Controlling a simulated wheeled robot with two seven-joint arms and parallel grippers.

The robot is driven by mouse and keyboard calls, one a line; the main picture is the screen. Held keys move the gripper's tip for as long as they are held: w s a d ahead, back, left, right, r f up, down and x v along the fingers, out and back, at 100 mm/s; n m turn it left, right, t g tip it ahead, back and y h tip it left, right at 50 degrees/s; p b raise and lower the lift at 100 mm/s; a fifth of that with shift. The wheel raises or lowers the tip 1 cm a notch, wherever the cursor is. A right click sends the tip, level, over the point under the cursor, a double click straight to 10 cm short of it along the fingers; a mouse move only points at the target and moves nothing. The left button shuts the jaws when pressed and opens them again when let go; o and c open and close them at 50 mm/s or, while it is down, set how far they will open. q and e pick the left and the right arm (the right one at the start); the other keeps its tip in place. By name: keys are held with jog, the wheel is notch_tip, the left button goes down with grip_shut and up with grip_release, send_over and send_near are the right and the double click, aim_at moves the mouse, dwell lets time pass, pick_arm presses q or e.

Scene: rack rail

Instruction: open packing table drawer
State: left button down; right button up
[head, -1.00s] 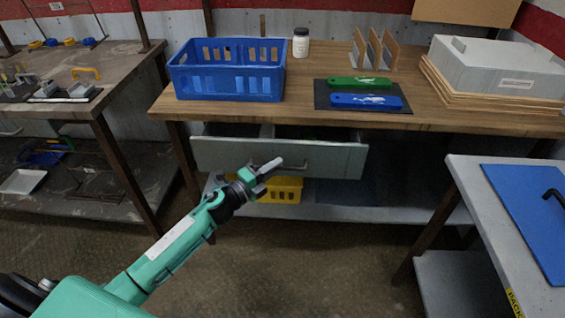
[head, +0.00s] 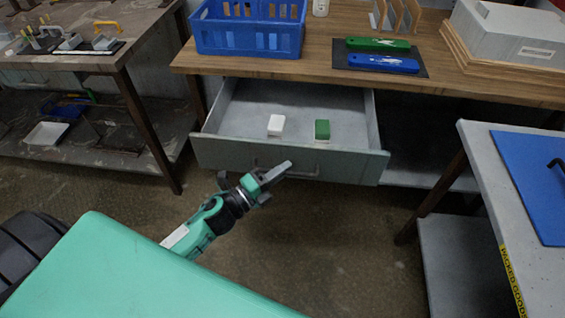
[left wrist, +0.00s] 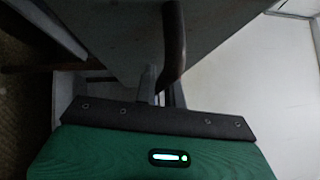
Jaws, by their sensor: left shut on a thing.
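The packing table drawer (head: 345,165) is pulled well out from under the wooden tabletop in the head view. Inside it stand a white box (head: 276,125) and a green box (head: 322,130). My left gripper (head: 278,172) is at the drawer's front, shut on the dark bar handle (head: 307,172). The left wrist view shows the curved handle (left wrist: 174,45) between the fingers, close to the grey drawer front (left wrist: 120,35). The fingers partly hide the handle. My right gripper is not in view.
On the packing table (head: 325,62) are a blue crate (head: 248,38) and green and blue tools on a dark mat (head: 425,70). A side table (head: 485,160) with a blue panel stands at right. A workbench (head: 120,60) is at left. The floor before the drawer is clear.

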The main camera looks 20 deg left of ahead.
pick_arm(q)
jog(key=shift+s, duration=0.1)
jog(key=c, duration=1.8)
grip_release()
jog(key=shift+o, duration=0.2)
